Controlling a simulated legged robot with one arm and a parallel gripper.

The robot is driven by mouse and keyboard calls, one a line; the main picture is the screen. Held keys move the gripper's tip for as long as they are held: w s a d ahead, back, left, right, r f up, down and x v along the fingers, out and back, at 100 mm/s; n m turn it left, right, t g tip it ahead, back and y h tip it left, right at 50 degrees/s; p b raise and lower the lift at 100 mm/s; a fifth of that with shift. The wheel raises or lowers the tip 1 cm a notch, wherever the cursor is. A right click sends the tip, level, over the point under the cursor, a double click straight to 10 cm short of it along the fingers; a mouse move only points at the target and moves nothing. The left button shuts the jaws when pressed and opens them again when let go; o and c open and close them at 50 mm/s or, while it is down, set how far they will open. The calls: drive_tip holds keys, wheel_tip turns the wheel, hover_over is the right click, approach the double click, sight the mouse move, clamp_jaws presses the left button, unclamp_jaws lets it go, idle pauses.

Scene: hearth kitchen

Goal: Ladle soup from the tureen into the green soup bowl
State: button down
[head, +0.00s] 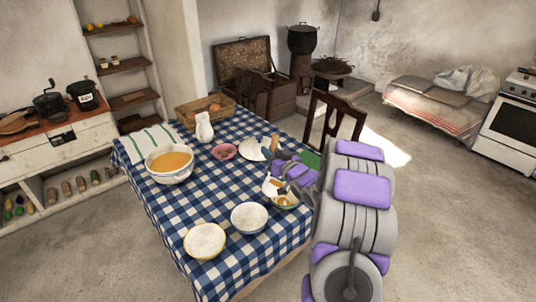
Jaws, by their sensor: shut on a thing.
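The tureen (156,175) is a large white bowl with blue trim, full of orange soup, on the left of the checked table. A smaller bowl (293,206) with some orange soup in it sits near the right table edge, partly hidden by my arm; it seems to be the green soup bowl. My gripper (273,178) is just above and behind this bowl, far from the tureen. It is shut on what looks like the ladle (274,144), whose brown handle end sticks up. The ladle's lower end is hard to make out against the white shapes there.
A yellow-rimmed bowl (205,241) and a blue-rimmed bowl (249,217) stand at the table's front. Chairs (322,103) are behind the table.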

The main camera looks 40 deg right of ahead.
drive_tip(key=d+f+m+p, duration=0.2)
drive_tip(key=d+m+p, duration=0.4)
drive_tip(key=d+p, duration=0.3)
drive_tip(key=shift+s+d+m+p, duration=0.25)
drive_tip(key=shift+d+m+p, duration=0.05)
drive_tip(key=shift+d+p, duration=0.15)
drive_tip(key=shift+d+f+p, duration=0.1)
drive_tip(key=shift+f+p, duration=0.05)
drive_tip(key=shift+p, duration=0.3)
drive_tip(key=d+f+m+p, duration=0.4)
drive_tip(key=d+f+m, duration=0.2)
drive_tip(key=d, duration=0.1)
drive_tip(key=shift+s+p, duration=0.2)
drive_tip(key=shift+p, duration=0.1)
idle(0.5)
drive_tip(key=shift+d, duration=0.1)
idle(1.2)
